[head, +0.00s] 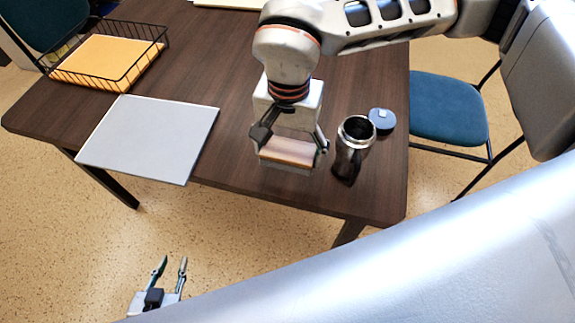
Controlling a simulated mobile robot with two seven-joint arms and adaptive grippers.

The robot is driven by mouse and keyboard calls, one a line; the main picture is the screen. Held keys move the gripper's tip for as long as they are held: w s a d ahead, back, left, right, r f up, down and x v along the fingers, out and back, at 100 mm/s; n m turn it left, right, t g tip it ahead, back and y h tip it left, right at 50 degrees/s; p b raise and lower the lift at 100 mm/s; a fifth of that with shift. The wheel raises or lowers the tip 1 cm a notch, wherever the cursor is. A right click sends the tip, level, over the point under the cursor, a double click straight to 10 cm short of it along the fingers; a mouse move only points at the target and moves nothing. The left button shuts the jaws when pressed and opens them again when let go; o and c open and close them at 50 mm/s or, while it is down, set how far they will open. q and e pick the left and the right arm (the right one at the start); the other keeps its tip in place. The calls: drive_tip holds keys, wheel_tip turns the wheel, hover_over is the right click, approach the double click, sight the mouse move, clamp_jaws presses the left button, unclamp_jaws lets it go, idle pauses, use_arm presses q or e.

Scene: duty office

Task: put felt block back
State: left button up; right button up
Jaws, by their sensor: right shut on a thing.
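The felt block (287,152), with a pale wooden top and a grey underside, is between the fingers of my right gripper (290,146). My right gripper is shut on it, pointing down over the front part of the dark table. I cannot tell whether the block touches the table top. My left gripper (170,268) is low at the bottom left, in front of the table and over the floor. Its two fingers are apart with nothing between them.
A white board (150,137) lies on the table (228,95) at the left. A wire tray (117,83) with orange-yellow paper is behind it. An open steel flask (349,158) stands just right of the block, with its blue-grey lid (381,121) behind. A blue chair (447,108) is at the right.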

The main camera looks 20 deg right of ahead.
sight(288, 176)
wheel_tip(288, 176, down, 7)
drive_tip(key=shift+r+b, duration=0.2)
drive_tip(key=shift+b, duration=0.2)
drive_tip(key=shift+f, duration=0.1)
drive_tip(key=shift+f, duration=0.1)
drive_tip(key=o, duration=1.1)
drive_tip(key=shift+c, duration=0.2)
